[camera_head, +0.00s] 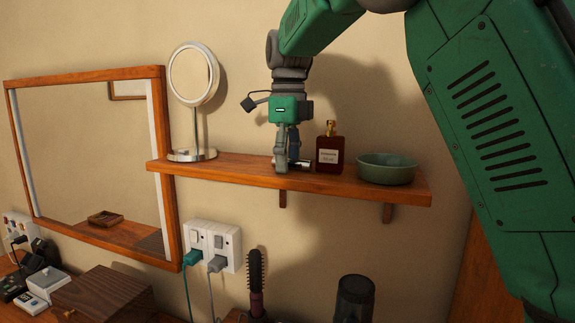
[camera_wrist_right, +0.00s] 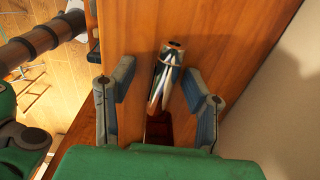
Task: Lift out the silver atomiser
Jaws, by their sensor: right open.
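The silver atomiser (camera_wrist_right: 165,72) is a small shiny cylinder lying on the wooden shelf (camera_head: 225,168). In the right wrist view it lies between the two fingers of my right gripper (camera_wrist_right: 158,80), with gaps visible on both sides. In the head view my right gripper (camera_head: 287,166) points down at the shelf, and its fingers hide most of the atomiser; a silver end (camera_head: 304,165) shows just right of them. The right gripper is open. My left gripper is in neither view.
A dark red bottle with a gold cap (camera_head: 330,155) stands close right of the gripper. A green bowl (camera_head: 387,169) is further right. A round mirror (camera_head: 193,80) stands at the shelf's left end. The shelf is clear between mirror and gripper.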

